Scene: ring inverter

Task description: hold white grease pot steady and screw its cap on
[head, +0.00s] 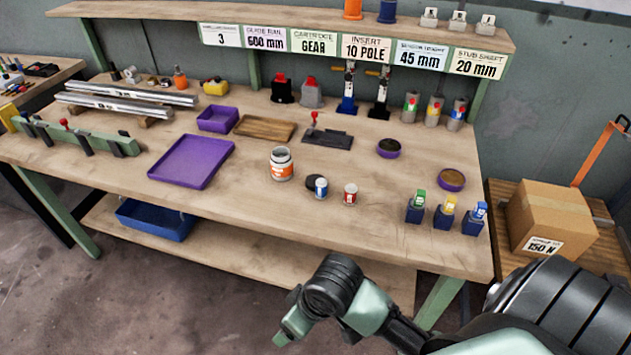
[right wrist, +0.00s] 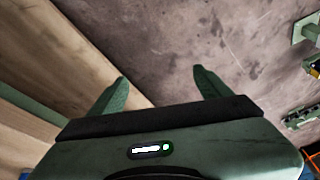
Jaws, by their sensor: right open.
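The white grease pot (head: 281,164), with an orange label, stands upright near the middle of the workbench. A dark round disc, which looks like its cap (head: 312,181), lies flat on the bench to the right of the pot, partly hidden by a small blue-and-white jar. My right gripper (head: 285,330) is in front of the bench's front edge, well away from both. The right wrist view shows its two fingers (right wrist: 160,84) spread apart with nothing between them. My left gripper is not in view.
A small red-and-white jar (head: 350,194) stands beside the blue-and-white jar (head: 321,187). A purple tray (head: 192,162) lies left of the pot. Several dark blue holders (head: 444,216) stand at the right front. The bench is clear just in front of the pot.

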